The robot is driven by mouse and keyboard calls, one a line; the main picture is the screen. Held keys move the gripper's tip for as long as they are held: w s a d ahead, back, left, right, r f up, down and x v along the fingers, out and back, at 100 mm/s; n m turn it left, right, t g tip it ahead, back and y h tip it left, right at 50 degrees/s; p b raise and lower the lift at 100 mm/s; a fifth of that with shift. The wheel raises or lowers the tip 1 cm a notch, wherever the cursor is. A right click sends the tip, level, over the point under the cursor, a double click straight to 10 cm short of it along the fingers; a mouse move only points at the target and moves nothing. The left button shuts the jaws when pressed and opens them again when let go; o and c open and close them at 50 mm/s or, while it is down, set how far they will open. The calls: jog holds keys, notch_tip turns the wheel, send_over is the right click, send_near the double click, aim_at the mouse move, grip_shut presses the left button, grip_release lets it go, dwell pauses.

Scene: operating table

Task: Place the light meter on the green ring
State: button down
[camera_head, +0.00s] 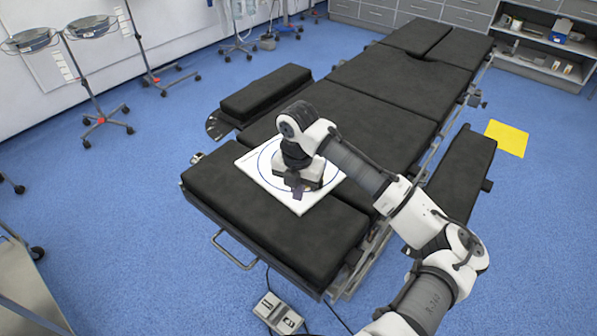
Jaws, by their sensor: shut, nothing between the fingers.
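A white square board (303,206) lies on the near part of the black operating table (250,222). A thin dark blue ring (262,165) is drawn on the board, partly covered by my arm. No green ring can be made out. My gripper (298,190) points down over the board, and its fingers are shut and empty. I cannot tell whether the fingertips touch the board. I cannot make out the light meter; my gripper and wrist hide the middle of the board.
Black side pads flank the table at the left (265,92) and right (463,172). A foot pedal (278,314) lies on the floor in front. Wheeled stands (100,120) are at the left. A yellow square (507,138) lies on the floor at the right. The table's far cushions look clear.

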jog(key=shift+w+d+f+p, duration=0.15)
jog(key=shift+w+d+p, duration=0.1)
jog(key=shift+w, duration=0.35)
jog(key=shift+w+d+f+p, duration=0.2)
jog(key=shift+w, duration=0.45)
jog(key=shift+w+d+f+p, duration=0.15)
jog(key=shift+w+d+p, duration=0.1)
jog(key=shift+w, duration=0.35)
jog(key=shift+w+d, duration=0.25)
jog(key=shift+w, duration=0.4)
jog(key=shift+w+d, duration=0.2)
jog(key=shift+w, duration=0.45)
